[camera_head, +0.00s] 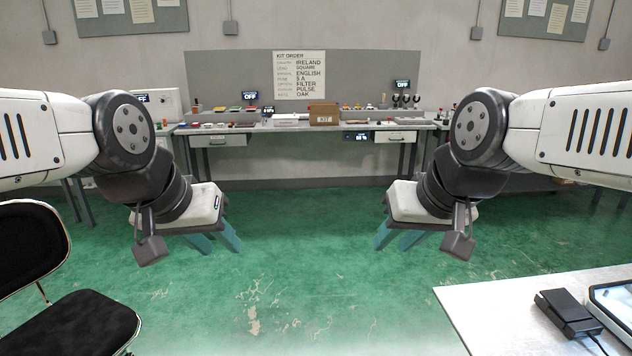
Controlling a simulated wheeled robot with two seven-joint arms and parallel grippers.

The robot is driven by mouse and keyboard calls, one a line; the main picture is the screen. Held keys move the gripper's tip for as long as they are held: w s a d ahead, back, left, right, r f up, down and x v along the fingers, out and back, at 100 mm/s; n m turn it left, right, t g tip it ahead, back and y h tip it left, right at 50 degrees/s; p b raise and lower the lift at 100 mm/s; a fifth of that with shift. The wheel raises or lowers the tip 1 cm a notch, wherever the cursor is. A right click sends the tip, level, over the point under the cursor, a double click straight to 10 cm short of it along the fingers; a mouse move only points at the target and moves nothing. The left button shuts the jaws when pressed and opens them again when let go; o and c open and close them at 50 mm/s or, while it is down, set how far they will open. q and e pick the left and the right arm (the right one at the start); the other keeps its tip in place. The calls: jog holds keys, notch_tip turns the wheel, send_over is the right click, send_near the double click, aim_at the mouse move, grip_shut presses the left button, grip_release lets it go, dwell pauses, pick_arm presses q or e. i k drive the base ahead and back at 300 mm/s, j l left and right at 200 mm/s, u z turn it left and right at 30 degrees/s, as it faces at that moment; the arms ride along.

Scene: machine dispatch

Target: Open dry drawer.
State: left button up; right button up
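A long workbench (265,128) stands against the far wall. Two closed drawers hang under its top: a grey one on the left (218,140) and a pale one on the right (395,137). A small dark panel with a lit readout (357,136) sits just left of the pale drawer. Any label naming the dry drawer is too small to read. My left gripper (219,245) and my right gripper (394,244) point down over the green floor, well short of the bench. Each has its two teal fingers apart with nothing between them.
A black chair (70,325) stands at the lower left. A white table (500,310) with a black device (568,313) fills the lower right. The bench top holds a brown box (323,113) and several small items. Open green floor lies between me and the bench.

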aim_at(381, 136)
jog(key=i, duration=0.7)
jog(key=i+j+z, duration=0.1)
jog(key=i, duration=0.55)
jog(key=i+j, duration=0.15)
jog(key=i, duration=0.55)
jog(key=i+l+z, duration=0.15)
jog(key=i+z, duration=0.2)
jog(key=i, duration=0.75)
jog(key=i+j+z, duration=0.15)
jog(key=i+z, duration=0.2)
jog(key=i, duration=0.7)
jog(key=i+u, duration=0.1)
jog(key=i, duration=0.6)
jog(key=i+l+u, duration=0.15)
jog(key=i, duration=0.5)
